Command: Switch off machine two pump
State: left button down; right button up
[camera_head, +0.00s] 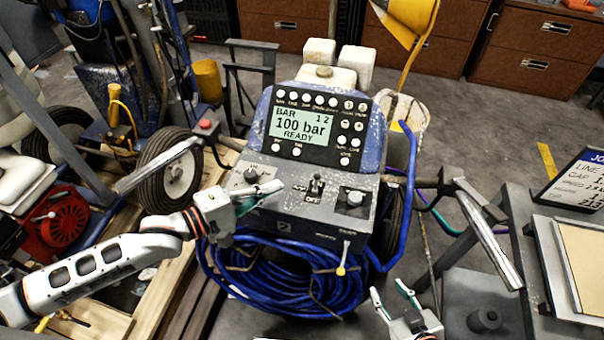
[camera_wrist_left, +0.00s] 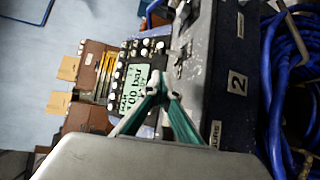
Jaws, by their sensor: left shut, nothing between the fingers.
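Machine two is a line striper (camera_head: 290,222) with a "2" on its front, also on its dark panel in the left wrist view (camera_wrist_left: 237,110). Its display (camera_head: 300,124) reads "100 bar READY". A black toggle switch (camera_head: 316,184) with ON/OFF labels stands mid-console; I cannot tell which way it is set. A knob (camera_head: 251,175) is left of it and another (camera_head: 354,197) right. My left gripper (camera_head: 280,186) is shut and empty above the console's left part, left of the toggle. It shows in the left wrist view (camera_wrist_left: 158,82). My right gripper (camera_head: 389,288) is open and empty, low in front of the machine.
A coiled blue hose (camera_head: 285,275) hangs below the console. Handlebars stick out left (camera_head: 158,165) and right (camera_head: 490,240). A red button (camera_head: 206,125) is on the left bar. Another machine with a red engine (camera_head: 58,222) stands left. A display board (camera_head: 580,180) is at right.

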aim_at(316, 183)
pick_arm(q)
jog(key=b+x, duration=0.1)
jog(key=x, duration=0.9)
jog(key=shift+s, duration=0.1)
pick_arm(e)
jog(key=shift+d+f, duration=0.15)
jog(key=shift+f, duration=0.4)
jog(key=shift+r, duration=0.15)
pick_arm(q)
jog(key=shift+s+p, duration=0.1)
jog(key=shift+p, duration=0.4)
pick_arm(e)
jog(key=shift+d+r, duration=0.3)
jog(key=shift+r, duration=0.1)
pick_arm(q)
jog(key=shift+a, duration=0.1)
pick_arm(e)
jog(key=shift+d+r, duration=0.1)
jog(key=shift+r, duration=0.05)
